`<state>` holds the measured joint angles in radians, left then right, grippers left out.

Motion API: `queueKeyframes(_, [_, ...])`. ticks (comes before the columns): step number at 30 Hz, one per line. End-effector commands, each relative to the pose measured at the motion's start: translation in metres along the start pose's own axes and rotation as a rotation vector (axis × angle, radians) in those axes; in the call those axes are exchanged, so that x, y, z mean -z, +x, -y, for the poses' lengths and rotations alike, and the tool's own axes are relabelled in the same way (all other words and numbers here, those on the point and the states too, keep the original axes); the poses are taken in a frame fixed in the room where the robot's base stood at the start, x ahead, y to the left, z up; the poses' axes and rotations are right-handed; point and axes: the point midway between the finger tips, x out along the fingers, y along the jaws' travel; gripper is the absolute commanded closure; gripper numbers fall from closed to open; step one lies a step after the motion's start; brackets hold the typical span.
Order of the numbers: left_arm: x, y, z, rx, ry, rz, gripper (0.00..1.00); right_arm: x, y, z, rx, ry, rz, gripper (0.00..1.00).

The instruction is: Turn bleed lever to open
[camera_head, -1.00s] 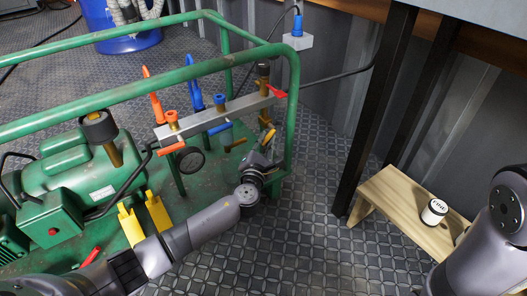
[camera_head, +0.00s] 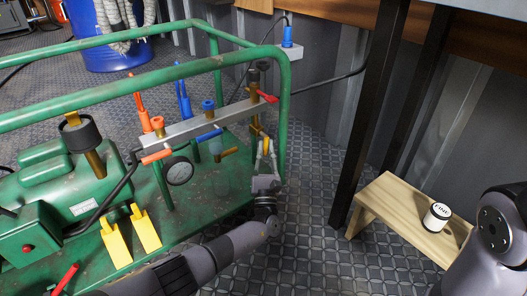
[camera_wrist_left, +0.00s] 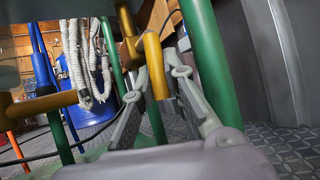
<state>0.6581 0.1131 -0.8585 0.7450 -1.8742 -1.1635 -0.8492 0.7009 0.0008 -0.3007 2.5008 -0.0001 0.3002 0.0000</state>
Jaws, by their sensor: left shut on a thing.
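A silver manifold bar (camera_head: 185,129) runs along the green frame, with orange, blue and red levers on it. A small yellow lever (camera_head: 256,129) hangs below the bar's right end; its label cannot be read. My left gripper (camera_head: 265,146) reaches up to it from below, inside the frame's right corner post. In the left wrist view, the yellow lever (camera_wrist_left: 155,62) stands tilted between the two fingers of my left gripper (camera_wrist_left: 158,88), which is shut on it. My right arm shows at the lower right edge; its gripper is out of view.
The green frame's rail (camera_head: 283,120) stands close beside my left gripper. A round gauge (camera_head: 180,171) hangs under the bar. Yellow brackets (camera_head: 146,229) stand on the base. A wooden stool (camera_head: 388,208) with a white can (camera_head: 436,217) is at the right. Patterned floor between is clear.

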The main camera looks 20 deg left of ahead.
Motion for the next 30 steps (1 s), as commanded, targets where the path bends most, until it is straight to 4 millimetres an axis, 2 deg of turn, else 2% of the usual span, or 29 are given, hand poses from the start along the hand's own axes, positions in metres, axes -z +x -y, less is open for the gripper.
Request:
queueKeyframes(27, [0.0025,0.0020,0.0034,-0.049,-0.071,0.052,1.00,-0.0006,-0.0006,-0.0002,-0.001,-0.001,0.002,0.60])
queueKeyframes(28, [0.0025,0.0020,0.0034,-0.049,-0.071,0.052,0.87,-0.0006,-0.0006,-0.0003,-0.001,-0.001,0.002,0.60])
queueKeyframes(30, [0.0024,0.0021,0.0034,-0.049,-0.071,0.052,0.82,-0.0006,-0.0006,-0.0003,-0.001,-0.001,0.002,0.60])
